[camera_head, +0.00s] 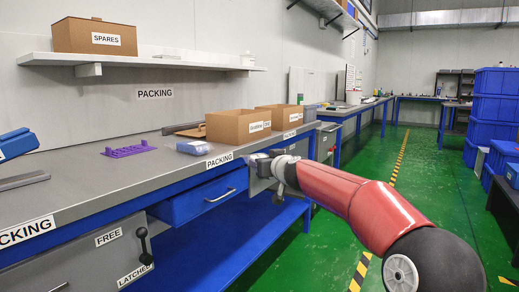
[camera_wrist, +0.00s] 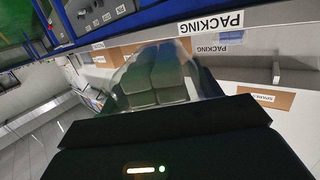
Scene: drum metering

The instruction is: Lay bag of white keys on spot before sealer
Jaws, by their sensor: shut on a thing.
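My gripper (camera_head: 262,162) is at the front edge of the packing bench, beside the right-hand PACKING label. In the wrist view a clear bag of pale grey-white blocky keys (camera_wrist: 155,75) is held at the gripper, which is shut on it. The fingers themselves are mostly hidden there. In the head view the held bag is hard to make out. A blue device (camera_head: 16,145) with a grey bar (camera_head: 22,181), which looks like the sealer, is cut off at the left edge. I cannot make out a marked spot before it.
The grey bench top (camera_head: 110,180) has free room at front left. On it are a purple rack (camera_head: 130,150), another clear bluish bag (camera_head: 193,148) and cardboard boxes (camera_head: 238,126). A blue drawer (camera_head: 205,195) stands out below. A shelf (camera_head: 140,62) with a SPARES box (camera_head: 94,37) hangs above.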

